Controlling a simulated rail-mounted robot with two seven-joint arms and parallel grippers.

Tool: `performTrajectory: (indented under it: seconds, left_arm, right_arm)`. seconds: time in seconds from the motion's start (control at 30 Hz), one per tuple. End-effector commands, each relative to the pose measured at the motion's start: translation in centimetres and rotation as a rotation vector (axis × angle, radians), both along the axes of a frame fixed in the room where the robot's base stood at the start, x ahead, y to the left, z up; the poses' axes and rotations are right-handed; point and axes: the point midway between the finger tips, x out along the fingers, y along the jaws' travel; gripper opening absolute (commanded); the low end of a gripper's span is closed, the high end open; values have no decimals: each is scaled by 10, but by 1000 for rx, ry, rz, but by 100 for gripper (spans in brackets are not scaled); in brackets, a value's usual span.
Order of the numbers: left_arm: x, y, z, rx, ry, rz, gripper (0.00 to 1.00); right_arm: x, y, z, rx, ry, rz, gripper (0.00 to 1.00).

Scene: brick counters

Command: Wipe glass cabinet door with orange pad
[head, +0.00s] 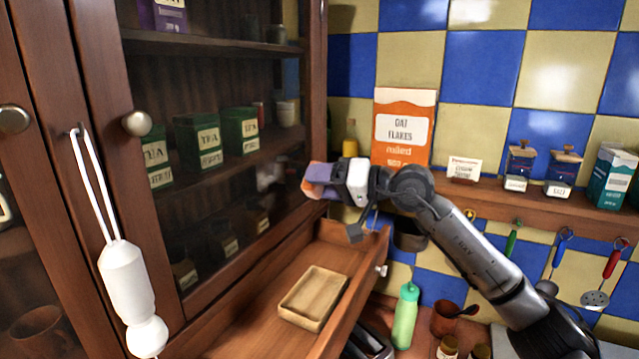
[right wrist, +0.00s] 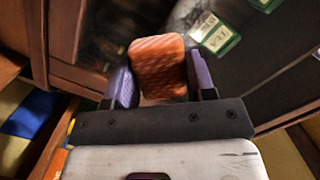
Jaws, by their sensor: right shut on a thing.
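The glass cabinet door (head: 230,215) is the wood-framed pane on the left, with tea tins showing behind it. A hazy whitish smudge (head: 268,178) shows on the glass near its right side. My right gripper (head: 318,182) is at the right edge of the door. In the right wrist view, my right gripper (right wrist: 160,85) is shut on the orange pad (right wrist: 158,66), which sits between its purple fingertips. The pad faces the dark glass; I cannot tell whether it touches. The pad (head: 322,173) is partly hidden by the fingers in the head view. My left gripper is not in view.
An open drawer (head: 240,335) with a shallow wooden tray (head: 313,298) juts out below the door. A white object (head: 127,283) hangs by a loop at the left. A shelf (head: 520,193) with an oat flakes box (head: 404,128) stands behind my arm. A green bottle (head: 405,315) is below.

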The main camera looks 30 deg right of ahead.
Motion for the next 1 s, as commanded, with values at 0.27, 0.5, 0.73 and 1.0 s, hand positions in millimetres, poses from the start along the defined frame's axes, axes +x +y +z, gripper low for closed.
performTrajectory:
  seconds: [0.27, 0.5, 0.73, 1.0]
  left_arm:
    - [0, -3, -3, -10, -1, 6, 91]
    - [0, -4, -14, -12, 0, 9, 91]
    - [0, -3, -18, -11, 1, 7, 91]
    - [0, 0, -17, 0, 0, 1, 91]
  right_arm:
    - [-3, -2, -1, 0, -1, -1, 28]
    - [-17, -12, -2, -1, -2, -1, 28]
    - [-25, -16, 0, 0, 0, 0, 28]
    - [-25, -16, 0, 0, 0, 0, 28]
